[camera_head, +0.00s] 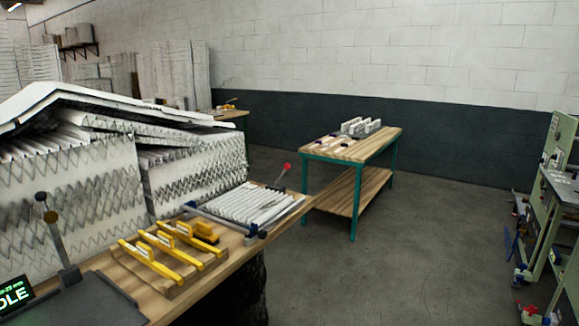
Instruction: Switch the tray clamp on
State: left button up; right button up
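A tray (262,233) holding a white pleated filter (243,204) lies on the wooden bench on the left. A lever with a red knob (287,167) stands at the tray's far right corner, tilted to the right. It looks like the tray clamp's handle, but its clamping parts are too small to tell on or off. A second lever with a dark knob (41,197) rises from a dark plate at the lower left. Neither of my grippers is in view.
Yellow tools (165,252) lie in a wooden holder on the bench beside the tray. Large pleated filter boxes (75,190) stand behind. A green-legged table (350,147) carries small parts. A machine (552,190) stands at right. The grey floor between is clear.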

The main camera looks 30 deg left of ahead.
aim_at(287, 165)
jog(key=i+j, duration=0.2)
jog(key=i, duration=0.35)
jog(key=i+j+u, duration=0.1)
jog(key=i, duration=0.4)
jog(key=i+j, duration=0.3)
jog(key=i, duration=0.25)
